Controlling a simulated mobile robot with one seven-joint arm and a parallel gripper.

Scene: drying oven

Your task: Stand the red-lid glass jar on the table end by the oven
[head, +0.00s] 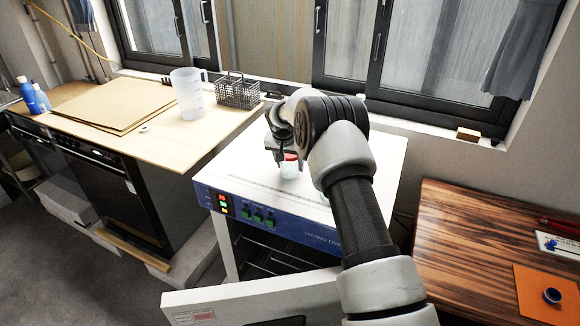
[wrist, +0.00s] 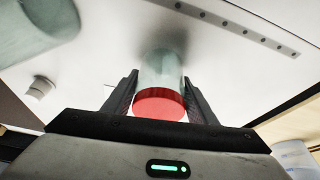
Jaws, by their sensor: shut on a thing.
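The glass jar with the red lid (head: 290,157) is at the top of the white drying oven (head: 240,168). My gripper (head: 279,153) is shut on it from above. In the wrist view the red lid (wrist: 160,104) sits between my two fingers (wrist: 158,98), with the clear glass body beyond it toward the oven top. I cannot tell whether the jar's base touches the oven top. The dark wood table (head: 455,235) stands right of the oven, and a pale wood counter (head: 165,150) stands left of it.
A larger glass vessel (wrist: 35,30) and a small white cylinder (wrist: 39,88) show in the wrist view. The oven door (head: 250,298) hangs open in front.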

